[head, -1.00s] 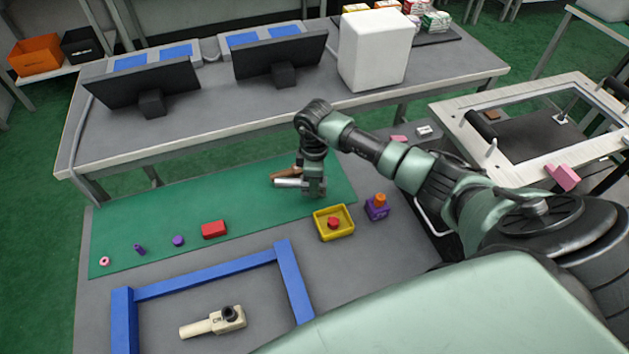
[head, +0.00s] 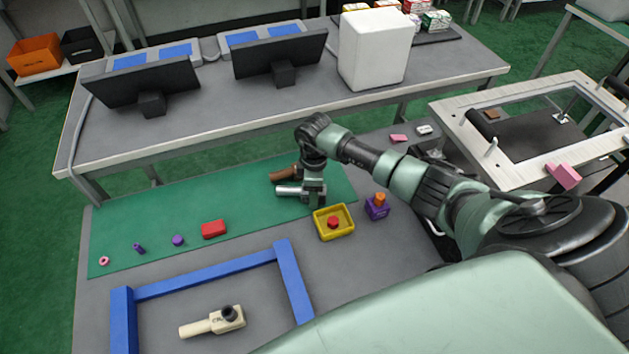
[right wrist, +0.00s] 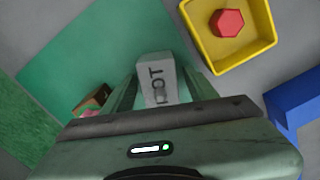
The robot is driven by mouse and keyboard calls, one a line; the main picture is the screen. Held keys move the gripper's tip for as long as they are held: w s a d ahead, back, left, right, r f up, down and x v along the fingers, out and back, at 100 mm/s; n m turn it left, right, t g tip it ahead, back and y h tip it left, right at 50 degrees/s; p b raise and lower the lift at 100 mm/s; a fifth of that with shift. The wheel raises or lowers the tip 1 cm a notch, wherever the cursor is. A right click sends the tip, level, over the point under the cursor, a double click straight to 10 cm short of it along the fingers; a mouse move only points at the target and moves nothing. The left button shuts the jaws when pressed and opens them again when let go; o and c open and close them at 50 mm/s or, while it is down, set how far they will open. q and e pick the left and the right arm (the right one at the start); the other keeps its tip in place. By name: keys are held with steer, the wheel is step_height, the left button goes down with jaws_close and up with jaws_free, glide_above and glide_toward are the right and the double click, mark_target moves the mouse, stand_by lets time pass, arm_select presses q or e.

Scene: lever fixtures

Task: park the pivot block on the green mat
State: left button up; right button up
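The pivot block is a silver-grey piece (head: 289,190) held over the right part of the green mat (head: 130,218) in the head view. In the right wrist view its pale face (right wrist: 157,80) carries dark letters ending in "OT", partly hidden. My right gripper (head: 314,196) has its two fingers (right wrist: 160,95) on either side of the block and appears shut on it. The mat fills the upper left of that view (right wrist: 90,55). I cannot tell whether the block touches the mat. My left gripper is not in view.
A brown piece (head: 284,174) lies just behind the block. A yellow tray (head: 349,226) with a red piece and a purple block (head: 377,209) stand to the right. A red block (head: 214,230) is on the mat. A blue frame (head: 290,280) is in front. Mid-mat is clear.

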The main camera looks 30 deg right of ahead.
steer(key=shift+r, duration=0.15)
step_height(320, 180, up, 11)
steer(key=shift+r, duration=0.55)
stand_by(0.3)
